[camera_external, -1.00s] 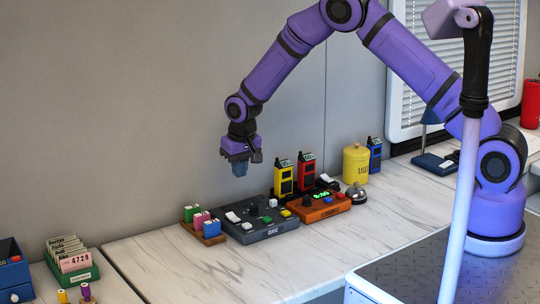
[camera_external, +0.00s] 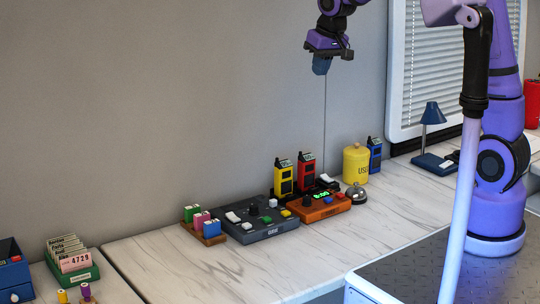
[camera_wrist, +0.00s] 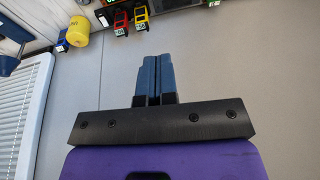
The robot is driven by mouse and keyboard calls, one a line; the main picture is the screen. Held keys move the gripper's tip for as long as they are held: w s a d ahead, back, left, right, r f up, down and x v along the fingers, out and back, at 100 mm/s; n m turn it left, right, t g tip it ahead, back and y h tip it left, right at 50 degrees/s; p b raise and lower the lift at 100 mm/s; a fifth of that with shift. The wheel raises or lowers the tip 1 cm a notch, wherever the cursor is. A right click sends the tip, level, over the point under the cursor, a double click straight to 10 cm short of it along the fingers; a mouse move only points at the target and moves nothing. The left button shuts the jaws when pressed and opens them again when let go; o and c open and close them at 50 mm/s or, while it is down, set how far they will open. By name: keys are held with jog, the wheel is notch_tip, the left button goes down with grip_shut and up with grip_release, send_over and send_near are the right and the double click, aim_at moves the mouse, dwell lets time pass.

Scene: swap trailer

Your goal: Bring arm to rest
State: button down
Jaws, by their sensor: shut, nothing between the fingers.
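My gripper (camera_external: 321,66) hangs high above the counter in the external view, against the grey wall and left of the window blind. It points down and holds nothing. In the wrist view my gripper's two blue fingers (camera_wrist: 154,75) lie side by side, shut, with bare wall behind them. My arm's purple lower links rise at the right of the external view; the upper part is out of the frame.
The marble counter (camera_external: 200,275) below holds a dark grey console (camera_external: 262,231), an orange timer box (camera_external: 320,208), yellow (camera_external: 284,180) and red radios (camera_external: 306,173), a yellow canister (camera_external: 356,165) and a bell (camera_external: 356,195). A blue lamp (camera_external: 432,113) stands near the window blind (camera_external: 435,60). Air around my gripper is clear.

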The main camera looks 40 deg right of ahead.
jog(key=s+d+r+t, duration=0.1)
jog(key=s+d+r, duration=0.3)
jog(key=s, duration=0.4)
jog(key=s+d+r, duration=0.3)
jog(key=s+r, duration=0.1)
jog(key=s, duration=0.3)
jog(key=s+d, duration=0.1)
jog(key=s, duration=0.6)
jog(key=s+d+f+t, duration=0.1)
jog(key=s+d, duration=0.1)
jog(key=s, duration=0.6)
jog(key=shift+d+h, duration=0.25)
jog(key=shift+h, duration=0.15)
jog(key=shift+s+f, duration=0.1)
dwell(0.6)
